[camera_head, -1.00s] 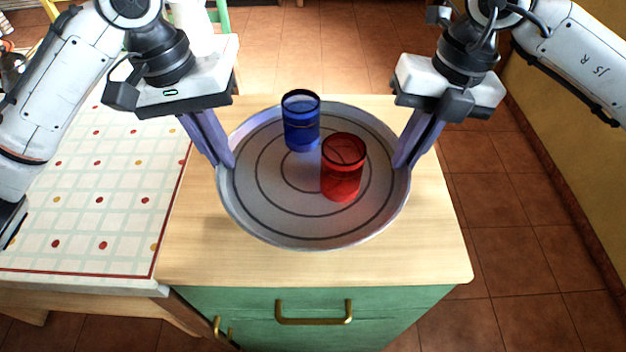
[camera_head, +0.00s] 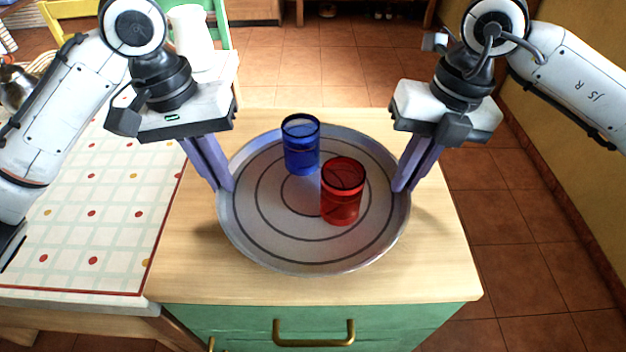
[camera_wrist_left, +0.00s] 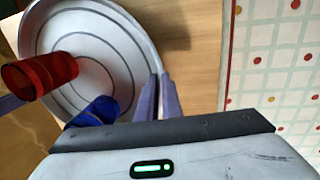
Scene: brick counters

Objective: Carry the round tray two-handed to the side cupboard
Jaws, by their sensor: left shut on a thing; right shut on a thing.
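The round grey tray (camera_head: 260,245) with dark rings is level over the wooden top of the green cupboard (camera_head: 420,285); I cannot tell whether it touches the top. A blue glass (camera_head: 301,146) and a red glass (camera_head: 342,192) stand upright on it. My left gripper (camera_head: 226,186) is shut on the tray's left rim. My right gripper (camera_head: 403,187) is shut on its right rim. In the left wrist view, the tray (camera_wrist_left: 125,40), red glass (camera_wrist_left: 40,75) and blue glass (camera_wrist_left: 97,112) show beside my left fingers (camera_wrist_left: 157,100).
A table with a checked, dotted cloth (camera_head: 95,215) adjoins the cupboard on the left. A white jug (camera_head: 190,38) and a metal kettle (camera_head: 18,88) stand toward the back left. Tiled floor (camera_head: 490,215) is open on the right, up to a yellow wall (camera_head: 580,180).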

